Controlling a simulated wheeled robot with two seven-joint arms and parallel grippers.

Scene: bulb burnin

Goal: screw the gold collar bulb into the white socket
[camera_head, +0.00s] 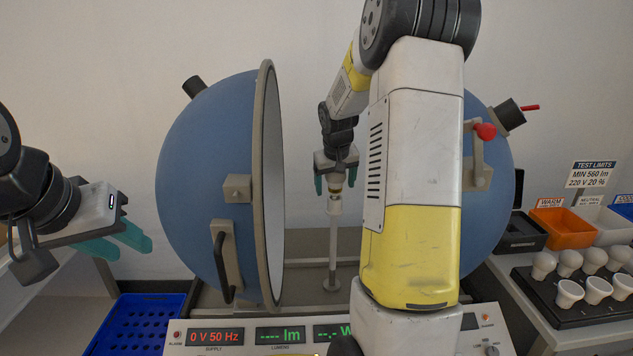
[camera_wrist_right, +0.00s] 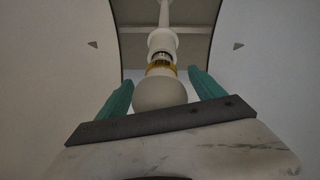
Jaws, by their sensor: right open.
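The gold collar bulb shows in the right wrist view with a round white globe (camera_wrist_right: 160,93) and a gold collar (camera_wrist_right: 161,68). Its base end meets or lines up with the white socket (camera_wrist_right: 163,42); a little dark or metallic base shows between them, and how deep it sits I cannot tell. In the head view the socket (camera_head: 335,206) tops a thin white post. My right gripper (camera_head: 336,185) is above it, its teal fingers open on either side of the globe. My left gripper (camera_head: 134,250) is at the left, its fingers apart and empty.
The post stands between two blue sphere halves (camera_head: 205,190). A control panel (camera_head: 250,337) reads 0 V 50 Hz. A blue crate (camera_head: 135,322) stands at lower left. At right are a bulb tray (camera_head: 545,290) with several white bulbs, an orange bin (camera_head: 563,228) and a limits sign (camera_head: 592,174).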

